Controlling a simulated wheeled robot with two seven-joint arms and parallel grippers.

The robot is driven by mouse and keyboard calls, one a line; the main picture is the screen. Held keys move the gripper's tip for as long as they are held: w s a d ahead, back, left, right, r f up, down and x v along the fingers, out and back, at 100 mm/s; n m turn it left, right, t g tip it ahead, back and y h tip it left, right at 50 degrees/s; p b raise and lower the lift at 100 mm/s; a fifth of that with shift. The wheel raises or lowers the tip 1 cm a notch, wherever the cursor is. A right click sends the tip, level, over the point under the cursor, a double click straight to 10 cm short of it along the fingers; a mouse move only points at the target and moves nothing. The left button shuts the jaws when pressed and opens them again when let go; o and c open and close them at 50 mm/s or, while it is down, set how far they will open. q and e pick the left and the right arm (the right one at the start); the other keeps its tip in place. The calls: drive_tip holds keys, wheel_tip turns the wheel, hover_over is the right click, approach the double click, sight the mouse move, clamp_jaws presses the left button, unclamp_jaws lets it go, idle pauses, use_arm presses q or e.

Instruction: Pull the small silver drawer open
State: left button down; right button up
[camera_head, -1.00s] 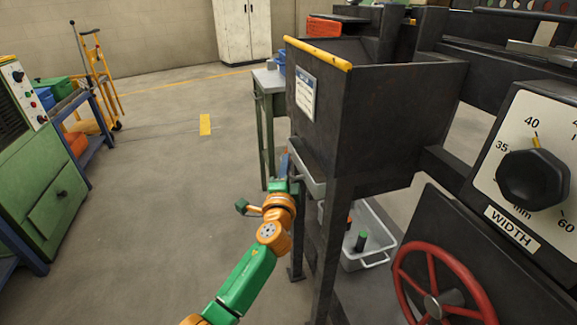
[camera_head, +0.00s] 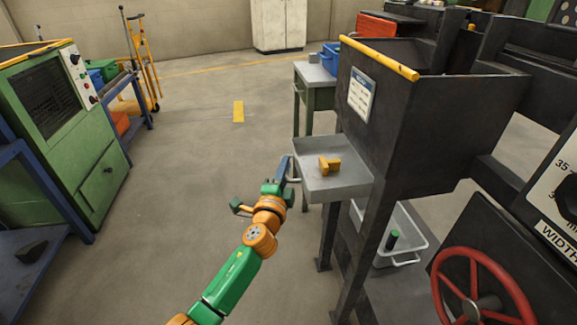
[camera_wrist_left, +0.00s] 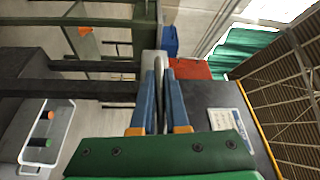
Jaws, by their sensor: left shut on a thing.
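The small silver drawer (camera_head: 346,186) sticks out from under the dark hopper, pulled well out toward the left. Its inside shows, with a small yellow-orange block (camera_head: 329,166) lying in it. My left gripper (camera_head: 287,172) is at the drawer's left side, shut on its handle (camera_head: 294,181). In the left wrist view the blue fingers (camera_wrist_left: 162,98) are close together, with a grey piece at their tips. The exact grip on the handle is small and partly hidden. My right gripper is in neither view.
The dark hopper (camera_head: 428,118) with a yellow edge stands right of the drawer. Below is a white bin (camera_head: 408,258) with a green cylinder. A red handwheel (camera_head: 440,287) is at lower right. A green cabinet (camera_head: 75,150) stands left; the floor between is clear.

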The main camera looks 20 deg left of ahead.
use_arm(q)
drive_tip(key=shift+a+r, duration=0.1)
drive_tip(key=shift+r, duration=0.1)
drive_tip(key=c, duration=0.9)
unclamp_jaws()
drive_tip(key=shift+w+f, duration=0.1)
drive_tip(key=shift+f, duration=0.05)
drive_tip(key=v, duration=0.7)
drive_tip(key=shift+p, duration=0.4)
